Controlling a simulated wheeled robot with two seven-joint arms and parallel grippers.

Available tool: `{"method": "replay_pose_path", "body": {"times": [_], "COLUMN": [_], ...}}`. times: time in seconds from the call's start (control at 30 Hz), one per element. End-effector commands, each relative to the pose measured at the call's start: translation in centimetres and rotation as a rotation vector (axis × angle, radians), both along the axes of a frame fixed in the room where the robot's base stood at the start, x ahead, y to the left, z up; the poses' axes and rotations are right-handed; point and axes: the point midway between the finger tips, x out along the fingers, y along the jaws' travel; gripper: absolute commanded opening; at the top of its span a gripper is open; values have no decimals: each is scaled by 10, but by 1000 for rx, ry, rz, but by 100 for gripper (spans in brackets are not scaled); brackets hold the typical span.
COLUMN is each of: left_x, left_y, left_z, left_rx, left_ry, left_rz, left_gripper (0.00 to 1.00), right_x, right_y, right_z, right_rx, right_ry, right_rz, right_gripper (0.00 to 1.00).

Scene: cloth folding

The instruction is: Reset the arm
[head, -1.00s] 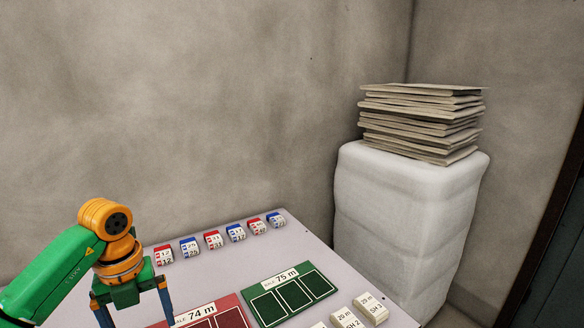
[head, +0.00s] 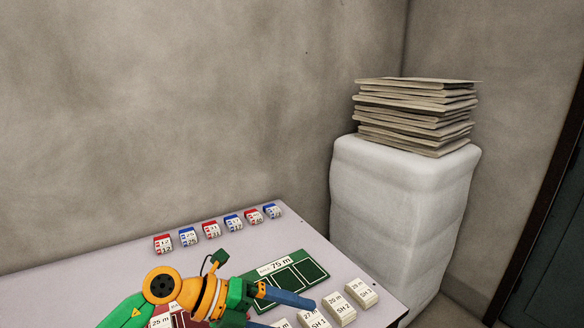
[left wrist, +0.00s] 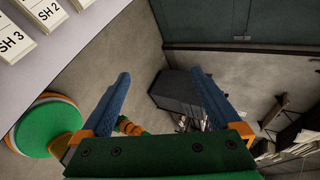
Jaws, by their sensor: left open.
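My left arm comes in from the lower left in the head view, with a green and orange wrist. My left gripper (head: 300,300) points to the right over the table (head: 130,262), in front of the green board marked 75 m (head: 312,272). In the left wrist view the two blue fingers of my left gripper (left wrist: 160,76) are spread wide with nothing between them, and floor shows beyond them. The arm hides most of the red board (head: 180,318). My right gripper is not seen in either view.
Several red and blue numbered blocks (head: 211,229) line the table's back edge. Several cream SH blocks (head: 340,308) stand at the front right. A white wrapped block (head: 400,220) bears a stack of flat sheets (head: 415,115). A dark box (left wrist: 178,92) lies on the floor.

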Motion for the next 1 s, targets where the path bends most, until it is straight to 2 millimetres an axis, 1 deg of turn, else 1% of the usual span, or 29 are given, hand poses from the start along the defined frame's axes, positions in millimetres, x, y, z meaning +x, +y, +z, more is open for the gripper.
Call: {"method": "replay_pose_path", "body": {"times": [0.03,0.07,0.1,0.13,0.17,0.2,0.23,0.27,0.3,0.33,0.37,0.4,0.47,0.5,0.57,0.6,0.67,0.7,0.77,0.8,0.93,0.97,1.0], "left_x": [-9,-11,-10,-6,3,17,29,39,45,45,41,32,10,-6,-32,-50,-77,-95,-121,-138,-195,-205,-200], "left_y": [-28,-41,-50,-48,-37,-13,11,38,71,92,110,128,146,153,160,163,165,165,164,163,158,157,156], "left_z": [18,37,64,83,98,108,104,92,64,40,14,-18,-62,-86,-117,-134,-155,-167,-181,-189,-206,-211,-227], "left_rx": [-198,-347,-557,-716,-866,-1042,-1147,-1227,-1289,-1303,-1298,-1270,-1198,-1143,-1050,-985,-887,-820,-720,-654,-427,-381,-375], "left_ry": [-8,-14,-11,4,32,85,139,204,299,371,442,532,657,732,835,901,989,1045,1125,1175,1333,1362,1357], "left_rz": [7,36,109,193,306,488,647,819,1048,1203,1346,1510,1713,1821,1952,2026,2118,2169,2234,2270,2360,2372,2375], "left_gripper": [98,98,98,98,98,98,98,98,98,98,98,98,98,98,98,98,98,98,98,98,98,98,98], "right_x": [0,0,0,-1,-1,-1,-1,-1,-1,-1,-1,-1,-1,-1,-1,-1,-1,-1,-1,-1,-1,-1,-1], "right_y": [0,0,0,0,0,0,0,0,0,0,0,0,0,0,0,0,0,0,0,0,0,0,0], "right_z": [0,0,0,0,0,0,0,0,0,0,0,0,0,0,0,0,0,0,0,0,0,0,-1], "right_rx": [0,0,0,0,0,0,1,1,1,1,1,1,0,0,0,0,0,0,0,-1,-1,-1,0], "right_ry": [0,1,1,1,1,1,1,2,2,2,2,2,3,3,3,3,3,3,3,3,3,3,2], "right_rz": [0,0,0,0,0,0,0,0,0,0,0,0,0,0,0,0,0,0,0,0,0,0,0], "right_gripper": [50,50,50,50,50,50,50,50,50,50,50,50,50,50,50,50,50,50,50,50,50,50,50]}}
